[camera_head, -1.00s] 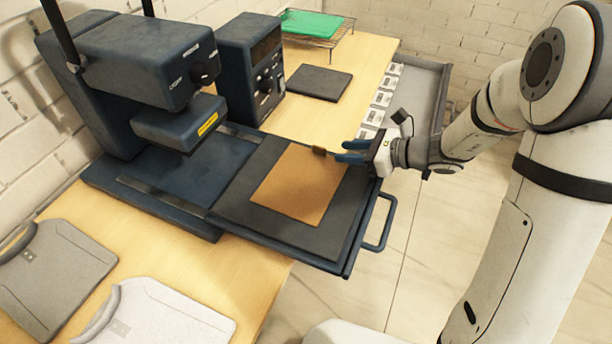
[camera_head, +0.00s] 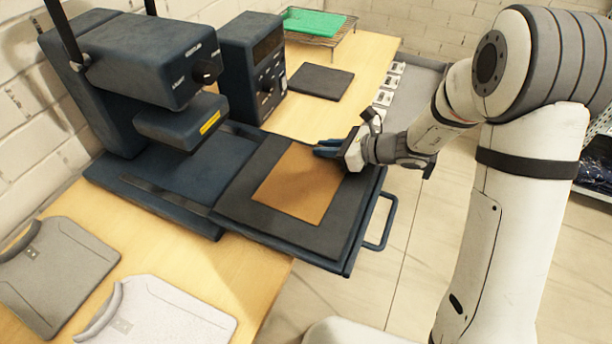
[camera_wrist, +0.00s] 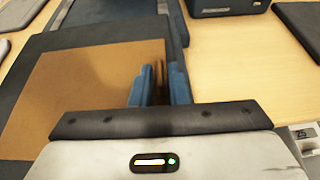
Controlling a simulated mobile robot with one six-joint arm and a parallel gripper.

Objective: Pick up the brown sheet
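The brown sheet (camera_head: 297,190) lies flat on the dark pad of the press's pulled-out tray (camera_head: 240,217). In the wrist view the sheet (camera_wrist: 80,85) fills the left side, and a small upright brown tab (camera_wrist: 156,75) stands at its edge. My gripper (camera_head: 327,147) is low at the sheet's far right corner. In the wrist view its two blue fingers (camera_wrist: 158,84) stand apart, one on each side of the tab, with a gap showing. The sheet has not lifted. In the head view the fingers hide the tab.
The dark blue heat press (camera_head: 150,75) and its control box (camera_head: 252,65) stand behind and left. A dark flat pad (camera_head: 320,81), a rack with a green sheet (camera_head: 315,23) and small white cards (camera_head: 385,97) are farther back. Grey and white folded garments (camera_head: 55,270) lie front left. The tray handle (camera_head: 385,225) sticks out right.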

